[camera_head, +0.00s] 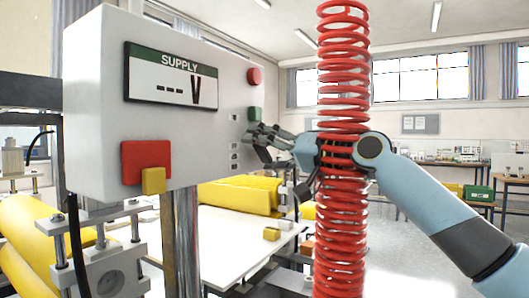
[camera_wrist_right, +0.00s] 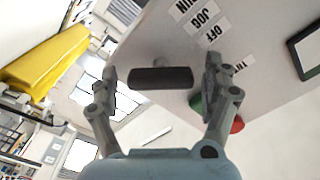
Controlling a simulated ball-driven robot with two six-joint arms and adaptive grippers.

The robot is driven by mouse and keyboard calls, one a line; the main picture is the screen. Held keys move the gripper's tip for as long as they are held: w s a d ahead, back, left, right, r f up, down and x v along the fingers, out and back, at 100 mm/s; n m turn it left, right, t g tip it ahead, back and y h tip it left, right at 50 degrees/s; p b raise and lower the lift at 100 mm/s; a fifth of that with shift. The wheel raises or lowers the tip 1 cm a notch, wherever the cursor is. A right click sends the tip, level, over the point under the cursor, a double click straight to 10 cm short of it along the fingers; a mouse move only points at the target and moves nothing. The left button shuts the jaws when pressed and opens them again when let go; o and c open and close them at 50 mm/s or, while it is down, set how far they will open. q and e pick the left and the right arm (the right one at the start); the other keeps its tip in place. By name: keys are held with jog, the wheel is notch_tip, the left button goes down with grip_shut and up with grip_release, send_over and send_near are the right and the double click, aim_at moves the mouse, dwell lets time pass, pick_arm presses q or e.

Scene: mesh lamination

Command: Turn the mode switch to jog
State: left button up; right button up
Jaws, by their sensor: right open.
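The mode switch is a black bar-shaped knob (camera_wrist_right: 160,78) on the side of the grey control box (camera_head: 95,75). In the right wrist view it lies level across the picture, between the fingers. Labels near it read RUN, JOG (camera_wrist_right: 207,16) and OFF (camera_wrist_right: 214,34); a further label is partly hidden by a finger. My right gripper (camera_wrist_right: 160,85) is open around the knob's two ends, with a gap at each side. In the head view the right gripper (camera_head: 262,137) is at the box's right side, and the knob cannot be made out. My left gripper is out of view.
A green button (camera_head: 256,113) and a red button (camera_head: 254,75) sit on the same box side, close to my right gripper. The box front has a SUPPLY display (camera_head: 172,78). Yellow rolls (camera_head: 240,196) and a white table (camera_head: 215,228) are below.

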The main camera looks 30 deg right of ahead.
aim_at(269, 152)
jog(key=v, duration=0.6)
jog(key=shift+s+d+f, duration=0.1)
jog(key=shift+d, duration=0.05)
jog(key=shift+s+d, duration=0.25)
jog(key=shift+s, duration=0.3)
